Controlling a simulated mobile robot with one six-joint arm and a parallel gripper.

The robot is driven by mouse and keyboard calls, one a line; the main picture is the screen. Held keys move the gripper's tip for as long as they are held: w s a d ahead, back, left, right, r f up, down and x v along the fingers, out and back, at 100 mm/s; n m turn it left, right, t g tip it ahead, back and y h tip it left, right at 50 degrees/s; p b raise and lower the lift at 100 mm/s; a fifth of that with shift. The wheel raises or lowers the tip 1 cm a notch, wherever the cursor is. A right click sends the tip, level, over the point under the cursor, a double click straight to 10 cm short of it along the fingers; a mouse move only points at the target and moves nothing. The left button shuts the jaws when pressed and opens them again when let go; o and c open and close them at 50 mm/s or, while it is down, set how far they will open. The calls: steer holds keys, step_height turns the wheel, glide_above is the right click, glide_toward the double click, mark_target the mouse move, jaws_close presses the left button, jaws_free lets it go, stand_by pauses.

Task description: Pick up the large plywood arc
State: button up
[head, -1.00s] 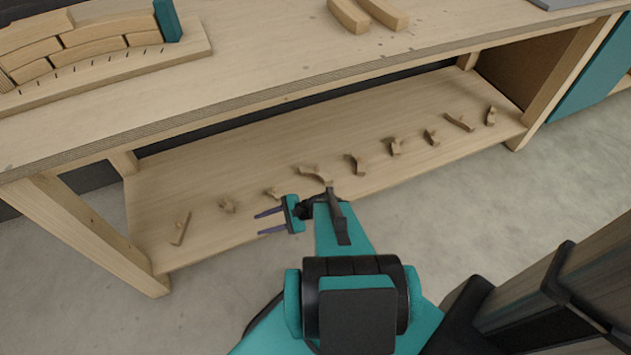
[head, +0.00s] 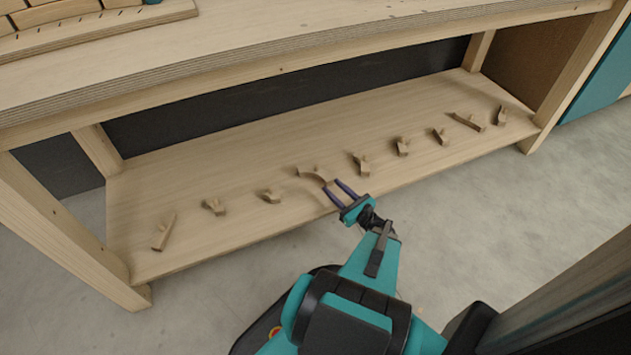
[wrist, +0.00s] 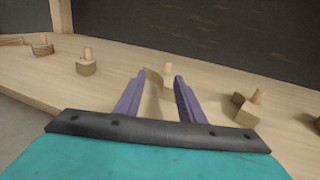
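My gripper (head: 332,184) is at the near right end of the arc, fingers pointing away from me. In the wrist view (wrist: 159,75) the fingers are apart, with gaps beside the strip. Whether a finger touches the arc I cannot tell.
Several smaller wood pieces stand along the shelf (head: 230,160), the nearest ones left (head: 270,196) and right (head: 360,163) of the arc. The bench top (head: 300,50) overhangs the shelf from above. A bench leg (head: 70,230) stands at the left.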

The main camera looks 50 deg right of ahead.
mark_target(318, 167)
steer(key=shift+s+d+f+m+h, duration=0.15)
steer(key=shift+s+d+m+h, duration=0.3)
steer(key=shift+d, duration=0.25)
steer(key=shift+w, duration=0.15)
steer(key=w, duration=0.2)
steer(key=w+b, duration=0.1)
steer(key=w, duration=0.1)
steer(key=w+d+b, duration=0.1)
steer(key=w, duration=0.2)
steer(key=shift+d+f, duration=0.1)
steer(key=shift+w+d, duration=0.1)
steer(key=shift+w, duration=0.5)
